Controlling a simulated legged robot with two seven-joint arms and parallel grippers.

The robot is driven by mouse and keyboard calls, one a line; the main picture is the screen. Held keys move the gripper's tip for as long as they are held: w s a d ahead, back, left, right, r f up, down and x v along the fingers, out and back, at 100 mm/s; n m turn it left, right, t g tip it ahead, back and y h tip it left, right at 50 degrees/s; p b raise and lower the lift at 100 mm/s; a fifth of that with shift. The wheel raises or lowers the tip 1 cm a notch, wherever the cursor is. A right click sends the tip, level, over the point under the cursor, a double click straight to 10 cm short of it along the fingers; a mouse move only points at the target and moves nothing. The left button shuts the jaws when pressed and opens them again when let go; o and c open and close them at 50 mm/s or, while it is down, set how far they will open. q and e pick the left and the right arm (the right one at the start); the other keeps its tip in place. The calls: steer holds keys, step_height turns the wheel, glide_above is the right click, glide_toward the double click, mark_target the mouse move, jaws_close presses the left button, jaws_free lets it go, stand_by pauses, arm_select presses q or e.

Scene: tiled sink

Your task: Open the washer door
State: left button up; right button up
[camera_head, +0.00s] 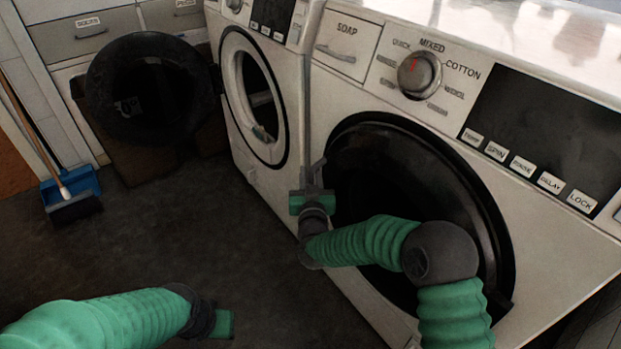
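The near washer (345,90) stands on the right, with a dial and labelled buttons on its front. Its round black door (415,165) looks closed, and my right arm crosses in front of its lower part. My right gripper (313,188) is at the left edge of this door. Its fingers are small and dark there, and I cannot tell whether they touch or grip the rim. My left gripper (224,323) is low in the picture, over the floor and away from the washer. Its fingers are not clear enough to tell open from shut.
A second white machine (285,95) stands beyond, with a round white-rimmed opening. A large black disc (150,88) is in front of the cabinets at back left. A blue dustpan (72,187) and a broom handle (35,135) are at far left. The dark floor (190,240) between is clear.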

steer(key=shift+c, duration=0.5)
jaws_close()
stand_by(0.8)
